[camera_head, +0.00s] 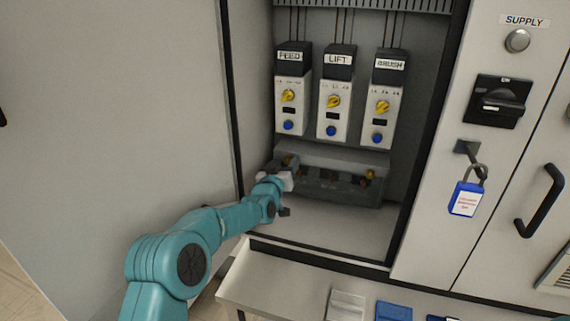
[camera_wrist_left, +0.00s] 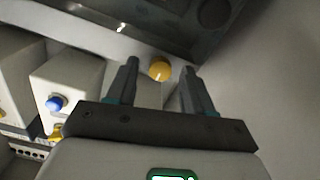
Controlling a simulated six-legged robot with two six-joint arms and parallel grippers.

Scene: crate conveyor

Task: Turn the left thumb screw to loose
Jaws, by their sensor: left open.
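In the wrist view, a round yellow thumb screw head (camera_wrist_left: 160,69) shows between the fingertips of my left gripper (camera_wrist_left: 160,80). The jaws are open, one finger on each side of it; I cannot tell whether they touch it. The right thumb screw (camera_head: 370,174) shows at the cover's right end. My right gripper is not in view.
The cabinet's side wall is close on the left. A blue padlock (camera_head: 466,199) hangs on the right panel. A shelf (camera_head: 270,285) runs below.

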